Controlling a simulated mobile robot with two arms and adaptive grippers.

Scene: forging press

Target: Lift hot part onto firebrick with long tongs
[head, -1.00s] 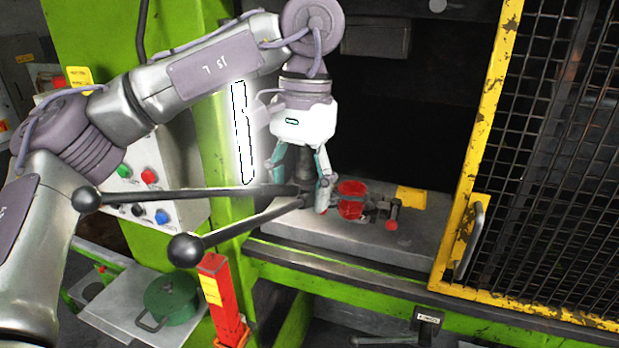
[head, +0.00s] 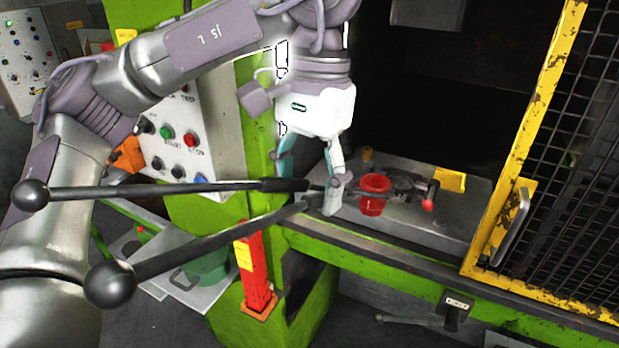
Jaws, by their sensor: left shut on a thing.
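The long tongs are dark, with two long handles (head: 165,187) that end in black balls and spread to the left. My left gripper (head: 308,192) is shut on the tongs near the joint of the handles, at the front edge of the press bed. A red, cup-like piece (head: 373,194) stands upright on the bed just right of the gripper; it may be the hot part. Dark metal pieces (head: 408,187) lie beside it; I cannot tell whether the tongs' jaws are among them. I cannot make out a firebrick for certain. My right gripper is not in view.
The grey press bed (head: 440,222) has a yellow block (head: 450,180) and a small red knob (head: 428,205) on it. A yellow mesh guard (head: 525,150) stands at right.

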